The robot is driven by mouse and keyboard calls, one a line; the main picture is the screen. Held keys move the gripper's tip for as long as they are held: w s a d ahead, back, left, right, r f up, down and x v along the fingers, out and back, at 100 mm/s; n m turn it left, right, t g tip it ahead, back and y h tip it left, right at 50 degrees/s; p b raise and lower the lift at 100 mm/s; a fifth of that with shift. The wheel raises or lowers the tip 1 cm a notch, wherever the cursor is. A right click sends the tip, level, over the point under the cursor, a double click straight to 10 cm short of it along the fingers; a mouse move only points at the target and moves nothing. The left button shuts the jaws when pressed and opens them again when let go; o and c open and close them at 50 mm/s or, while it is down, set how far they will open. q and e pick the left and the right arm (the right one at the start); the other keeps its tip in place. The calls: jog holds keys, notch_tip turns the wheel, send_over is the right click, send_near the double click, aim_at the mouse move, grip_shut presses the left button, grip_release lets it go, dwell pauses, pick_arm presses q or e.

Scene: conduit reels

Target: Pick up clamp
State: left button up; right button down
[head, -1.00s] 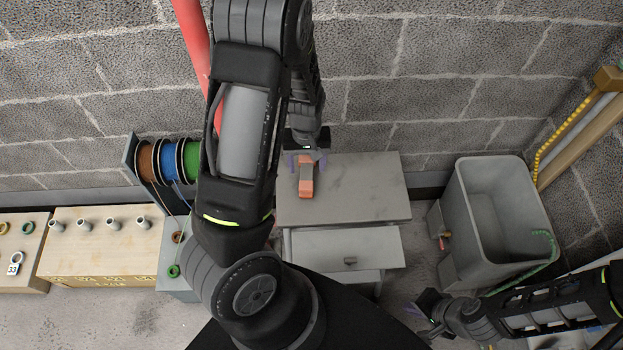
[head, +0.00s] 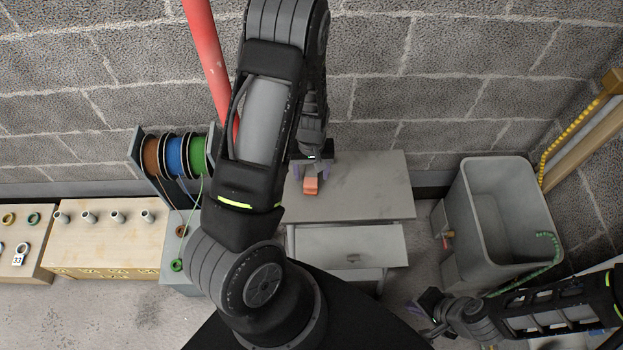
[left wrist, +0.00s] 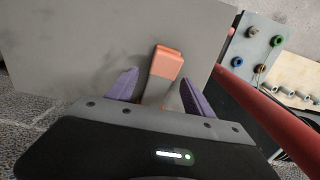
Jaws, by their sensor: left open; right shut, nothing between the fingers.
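The clamp is an orange block-like piece (head: 310,186) on top of the grey cabinet (head: 365,185). In the head view its far part is hidden under my left gripper (head: 313,168). In the left wrist view the clamp (left wrist: 167,64) lies between the two purple fingers of my left gripper (left wrist: 151,88), which are open with a gap on each side. Its near end goes out of sight behind the gripper body. My right gripper (head: 424,312) is at the lower right, away from the cabinet, shut and empty.
A grey tub (head: 502,212) with a green hose stands right of the cabinet. A reel rack (head: 170,165) stands left, and a wooden bench (head: 105,238) with several pipe pieces beyond it. A red pipe (head: 207,55) rises behind my left arm. The cabinet's right top is clear.

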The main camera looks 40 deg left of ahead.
pick_arm(q)
jog(key=shift+f, duration=0.9)
grip_shut()
dwell(0.4)
